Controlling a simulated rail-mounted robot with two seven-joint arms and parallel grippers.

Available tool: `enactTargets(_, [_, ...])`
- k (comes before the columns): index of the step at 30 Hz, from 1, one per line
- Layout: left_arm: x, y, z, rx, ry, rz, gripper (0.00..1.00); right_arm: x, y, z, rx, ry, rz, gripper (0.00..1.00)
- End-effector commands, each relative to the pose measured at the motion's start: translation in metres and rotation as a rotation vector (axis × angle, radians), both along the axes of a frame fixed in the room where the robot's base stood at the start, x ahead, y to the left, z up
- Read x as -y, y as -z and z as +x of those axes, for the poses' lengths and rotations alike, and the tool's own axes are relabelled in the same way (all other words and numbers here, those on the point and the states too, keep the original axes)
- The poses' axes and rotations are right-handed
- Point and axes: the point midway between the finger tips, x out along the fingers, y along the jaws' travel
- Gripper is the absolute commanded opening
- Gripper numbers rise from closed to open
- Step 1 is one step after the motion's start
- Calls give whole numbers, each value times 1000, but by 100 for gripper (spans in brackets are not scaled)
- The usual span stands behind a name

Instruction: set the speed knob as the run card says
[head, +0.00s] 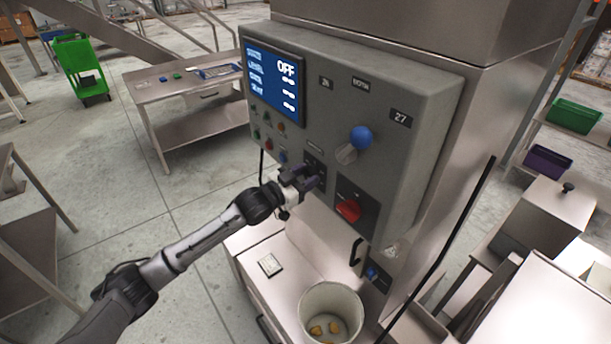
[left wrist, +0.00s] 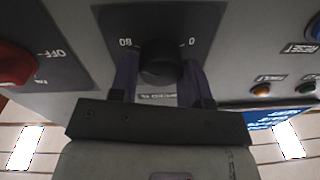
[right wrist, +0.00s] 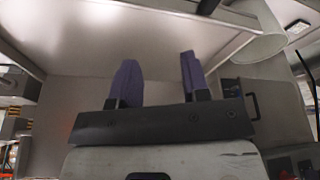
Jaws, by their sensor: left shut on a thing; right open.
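The black speed knob (left wrist: 160,62) sits on a dark plate marked 80 and 0 in the left wrist view. My left gripper (left wrist: 158,75) is shut on it, one finger on each side. In the head view my left gripper (head: 314,180) is at the grey control panel (head: 335,115) and mostly hides the knob. Its pointer setting cannot be read. A small card (head: 270,264) lies on the steel bench below; its writing is too small to read. My right gripper (right wrist: 158,78) is open and empty in the right wrist view.
The panel screen (head: 273,82) reads OFF at the top. A white bucket (head: 331,312) with yellow pieces stands below. Small coloured buttons line the panel's left.

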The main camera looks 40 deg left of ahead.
Motion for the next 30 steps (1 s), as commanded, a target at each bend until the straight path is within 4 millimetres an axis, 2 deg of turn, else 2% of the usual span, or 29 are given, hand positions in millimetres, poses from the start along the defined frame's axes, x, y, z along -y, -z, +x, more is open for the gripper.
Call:
enactTargets(12, [0, -1, 0, 35, -1, 135, 19, -1, -2, 0, 0, 2, 4, 43])
enactTargets(27, [0, 0, 0, 38, 0, 148, 19, 2, -2, 0, 0, -5, -7, 43])
enactTargets(28, [0, 0, 0, 38, 0, 148, 46, 2, -2, 0, 0, -5, -7, 43])
enactTargets(30, [0, 0, 0, 38, 0, 147, 53, 2, -2, 0, 0, -5, -7, 43])
